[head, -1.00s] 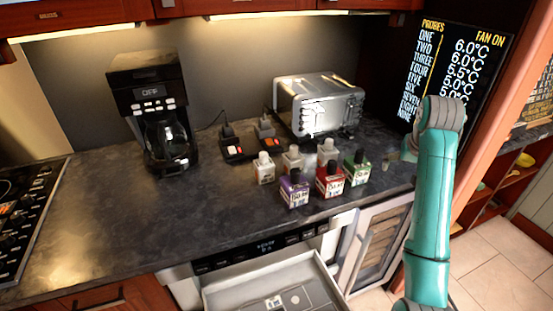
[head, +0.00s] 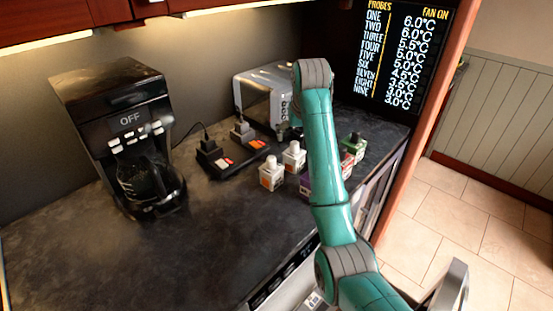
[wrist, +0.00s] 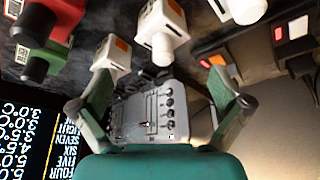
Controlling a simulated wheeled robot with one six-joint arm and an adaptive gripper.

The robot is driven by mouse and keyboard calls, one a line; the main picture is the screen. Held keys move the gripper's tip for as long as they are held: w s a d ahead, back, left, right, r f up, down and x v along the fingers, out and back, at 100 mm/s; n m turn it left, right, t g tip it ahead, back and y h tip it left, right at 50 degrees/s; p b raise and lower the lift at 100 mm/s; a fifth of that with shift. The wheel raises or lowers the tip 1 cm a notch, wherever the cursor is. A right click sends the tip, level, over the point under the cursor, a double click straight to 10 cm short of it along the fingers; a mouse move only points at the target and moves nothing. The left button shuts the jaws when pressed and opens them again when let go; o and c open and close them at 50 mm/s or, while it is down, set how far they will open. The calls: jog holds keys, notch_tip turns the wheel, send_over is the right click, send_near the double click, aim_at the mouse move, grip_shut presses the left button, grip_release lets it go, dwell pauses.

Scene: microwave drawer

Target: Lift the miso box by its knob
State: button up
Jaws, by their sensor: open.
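Several small knobbed boxes stand on the counter; their labels are too small to read, so I cannot tell which is the miso box. In the head view I see a white box with an orange label (head: 271,177), another white box (head: 293,159), a green box (head: 356,147), and parts of a red box (head: 346,166) and a purple box (head: 304,186) behind my arm. My gripper (wrist: 162,75) is open and empty in the wrist view. A white knobbed box (wrist: 112,57) and an orange-labelled one (wrist: 161,28) lie beyond its fingertips, apart from them. The head view mostly hides the gripper.
A toaster (head: 262,92) stands behind the boxes, and a power strip (head: 232,158) lies left of them. A coffee maker (head: 125,140) stands farther left. A display panel (head: 405,55) is at the right back. The front left counter (head: 150,260) is clear.

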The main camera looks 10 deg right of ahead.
aim_at(295, 144)
jog(key=x, duration=0.4)
jog(key=shift+w+a+f, duration=0.1)
jog(key=shift+a+f, duration=0.1)
jog(key=shift+f, duration=0.1)
jog(key=shift+x, duration=2.9)
jog(key=c, duration=1.1)
